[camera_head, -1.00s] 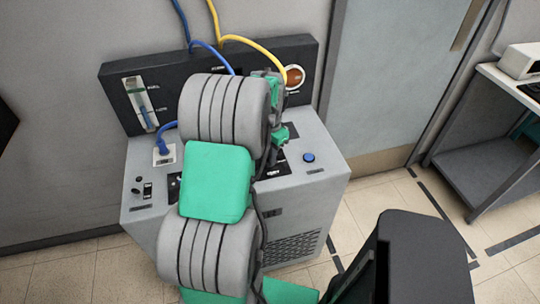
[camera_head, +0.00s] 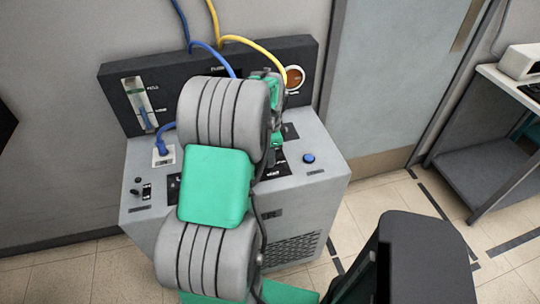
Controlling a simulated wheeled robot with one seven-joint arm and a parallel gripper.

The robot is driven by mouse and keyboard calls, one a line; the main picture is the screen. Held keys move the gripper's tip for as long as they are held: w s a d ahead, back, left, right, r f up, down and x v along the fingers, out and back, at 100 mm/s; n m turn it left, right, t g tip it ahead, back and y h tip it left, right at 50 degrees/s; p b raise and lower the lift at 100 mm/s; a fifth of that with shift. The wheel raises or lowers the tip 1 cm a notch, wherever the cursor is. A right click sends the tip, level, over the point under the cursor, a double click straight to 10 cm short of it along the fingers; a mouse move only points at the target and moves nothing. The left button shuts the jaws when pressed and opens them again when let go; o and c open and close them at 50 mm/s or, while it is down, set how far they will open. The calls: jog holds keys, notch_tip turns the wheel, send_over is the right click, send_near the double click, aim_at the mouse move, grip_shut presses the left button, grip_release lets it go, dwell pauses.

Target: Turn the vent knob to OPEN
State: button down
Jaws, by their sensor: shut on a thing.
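The grey machine console (camera_head: 320,180) stands against the wall with a dark upright back panel (camera_head: 115,95). My grey and green arm reaches over its middle and covers much of the sloped top.
A blue button (camera_head: 308,158) is right of my gripper. Blue (camera_head: 207,47) and yellow (camera_head: 258,45) hoses hang behind the arm. Small switches (camera_head: 146,190) sit at left.

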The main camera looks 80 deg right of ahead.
jog(key=shift+w+r, duration=0.1)
jog(key=c, duration=1.6)
grip_release()
jog(key=shift+o, duration=0.7)
notch_tip(320, 180, up, 8)
jog(key=shift+f+b, duration=0.15)
jog(key=shift+b, duration=0.3)
